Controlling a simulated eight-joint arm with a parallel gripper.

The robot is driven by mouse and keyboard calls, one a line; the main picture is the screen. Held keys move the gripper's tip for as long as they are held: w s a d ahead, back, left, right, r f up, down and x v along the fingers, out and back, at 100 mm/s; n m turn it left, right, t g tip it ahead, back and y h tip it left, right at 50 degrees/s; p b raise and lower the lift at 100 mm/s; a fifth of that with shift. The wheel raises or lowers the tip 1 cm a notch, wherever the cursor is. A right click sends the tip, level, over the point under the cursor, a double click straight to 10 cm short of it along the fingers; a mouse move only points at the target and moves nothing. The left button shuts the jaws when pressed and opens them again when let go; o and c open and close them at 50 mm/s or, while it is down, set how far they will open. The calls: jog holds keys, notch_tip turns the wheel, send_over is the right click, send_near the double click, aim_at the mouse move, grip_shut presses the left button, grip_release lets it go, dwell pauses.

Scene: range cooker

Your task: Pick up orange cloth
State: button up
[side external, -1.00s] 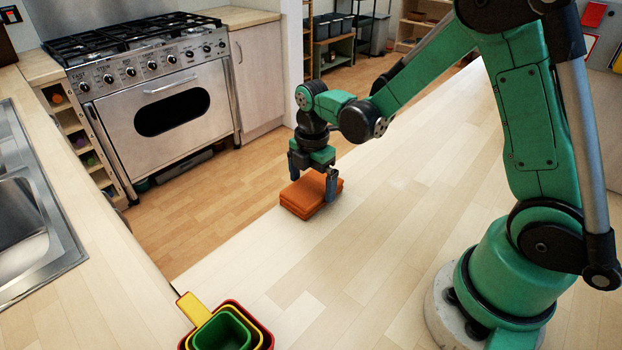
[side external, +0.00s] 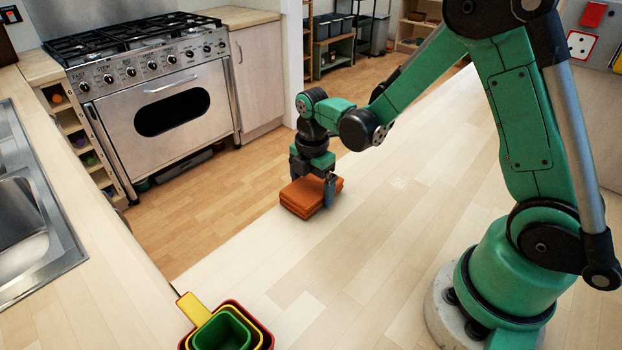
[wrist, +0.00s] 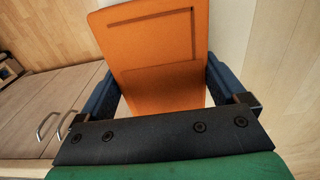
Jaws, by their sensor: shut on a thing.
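The orange cloth (side external: 304,198) is a folded, layered stack lying on the pale wooden counter near its edge. My gripper (side external: 312,186) is over it, pointing down, with one finger on the near right side and the other partly hidden behind the cloth. In the wrist view the orange cloth (wrist: 160,58) lies between the two blue-grey fingers of my gripper (wrist: 163,92), which are shut on its sides. The cloth still appears to rest on the counter; I cannot tell any gap beneath it.
Nested measuring cups (side external: 226,330) in red, yellow and green stand at the front of the counter (side external: 400,230). A sink (side external: 30,220) is at the left. The range cooker (side external: 150,90) stands beyond the floor gap. The counter right of the cloth is clear.

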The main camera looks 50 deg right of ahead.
aim_at(312, 184)
notch_tip(312, 184, up, 20)
dwell(0.4)
jog(key=shift+f, duration=0.1)
